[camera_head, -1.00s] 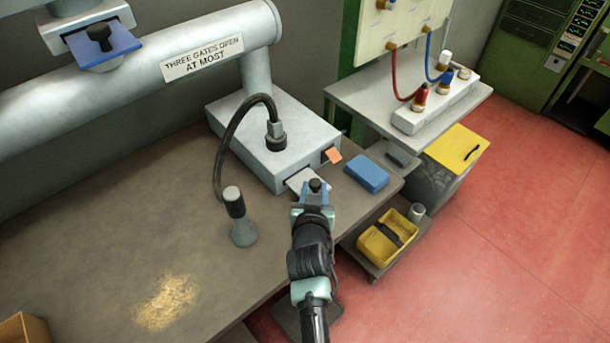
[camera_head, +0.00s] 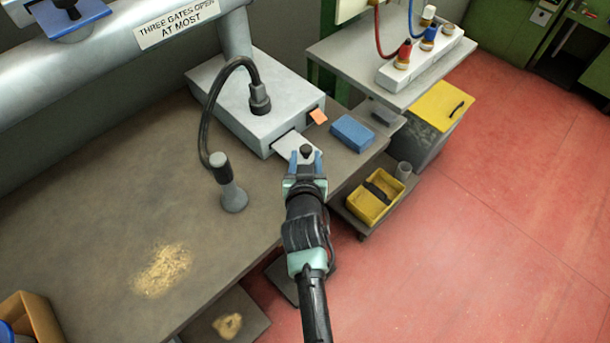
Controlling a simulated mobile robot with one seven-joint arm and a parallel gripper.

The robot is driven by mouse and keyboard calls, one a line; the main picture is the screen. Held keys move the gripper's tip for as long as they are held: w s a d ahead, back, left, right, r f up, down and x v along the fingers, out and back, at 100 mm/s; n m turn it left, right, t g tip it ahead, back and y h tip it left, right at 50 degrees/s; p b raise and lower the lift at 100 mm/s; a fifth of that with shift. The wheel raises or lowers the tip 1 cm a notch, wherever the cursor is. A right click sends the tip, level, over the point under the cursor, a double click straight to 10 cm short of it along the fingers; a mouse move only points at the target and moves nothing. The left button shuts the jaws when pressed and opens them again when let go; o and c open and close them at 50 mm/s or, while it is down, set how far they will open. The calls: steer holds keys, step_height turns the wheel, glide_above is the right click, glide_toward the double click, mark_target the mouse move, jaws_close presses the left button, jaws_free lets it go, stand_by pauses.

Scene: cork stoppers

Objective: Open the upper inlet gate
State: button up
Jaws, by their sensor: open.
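A pale grey slide plate (camera_head: 291,145) sticks out of the front of a grey box (camera_head: 232,115) on the bench, with a dark knob (camera_head: 306,151) at its outer end. My gripper (camera_head: 305,162) is at this knob, its blue fingertips open close around or beside it. Whether they touch the knob cannot be told. Another gate, a blue plate (camera_head: 80,20) with a dark knob (camera_head: 66,3), sits on the large pipe at the upper left, partly cut off. No label shows which gate is the upper inlet one.
An orange tab (camera_head: 318,116) and a blue block (camera_head: 352,133) are right of the plate. A yellow bin (camera_head: 373,203) stands lower right. The red floor is clear.

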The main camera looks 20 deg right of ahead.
steer(key=v, duration=1.1)
steer(key=shift+s+a+r, duration=0.15)
steer(key=shift+s+a, duration=0.05)
steer(key=shift+s, duration=0.1)
steer(key=w+a+r+t, duration=0.2)
steer(key=w+r, duration=0.1)
steer(key=r, duration=0.6)
steer(key=w+a+r+n+t+y, duration=0.1)
steer(key=w+a+r+t, duration=0.1)
steer(key=r, duration=0.7)
steer(key=w+a+r+t, duration=0.1)
steer(key=w+r+t, duration=0.2)
steer(key=r, duration=0.6)
steer(key=s+a+r+n+t+y, duration=0.1)
steer(key=s+a+r+t, duration=0.1)
steer(key=r, duration=0.7)
steer(key=s+a+r+n+t+y, duration=0.1)
steer(key=s+a+r+t+y, duration=0.1)
steer(key=s+r, duration=0.4)
steer(key=s+a+r+n+t+y, duration=0.1)
steer(key=s+a+r+t, duration=0.3)
steer(key=r, duration=1)
steer(key=shift+s+a+r+n+y, duration=0.2)
steer(key=shift+a+r+n+y, duration=0.1)
steer(key=shift+a+n, duration=0.25)
steer(key=shift+f, duration=0.1)
